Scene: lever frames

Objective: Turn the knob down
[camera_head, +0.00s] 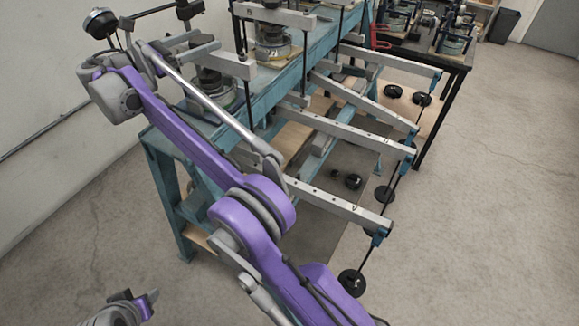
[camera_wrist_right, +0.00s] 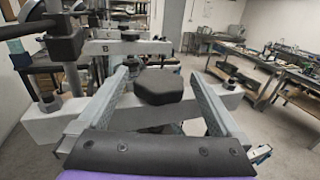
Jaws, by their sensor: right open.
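The knob (camera_wrist_right: 158,86) is a dark, faceted block in the right wrist view, in the middle of the picture. My right gripper (camera_wrist_right: 156,78) is open, with one grey finger on each side of the knob. Gaps show between the fingers and the knob, so I see no grip on it. In the head view my right gripper (camera_head: 178,46) is at the upper left, over the end of the blue frame, and I cannot pick out the knob there. My left gripper (camera_head: 135,302) is partly in view at the lower left, far from the frame; its jaw opening is unclear.
The blue lever frame (camera_head: 262,102) bears several grey lever arms (camera_head: 340,205) jutting right, with black hanging weights (camera_head: 352,282). A round gauge (camera_head: 100,22) stands near the left wall. A dark table (camera_head: 420,50) is behind. Floor at the right is clear.

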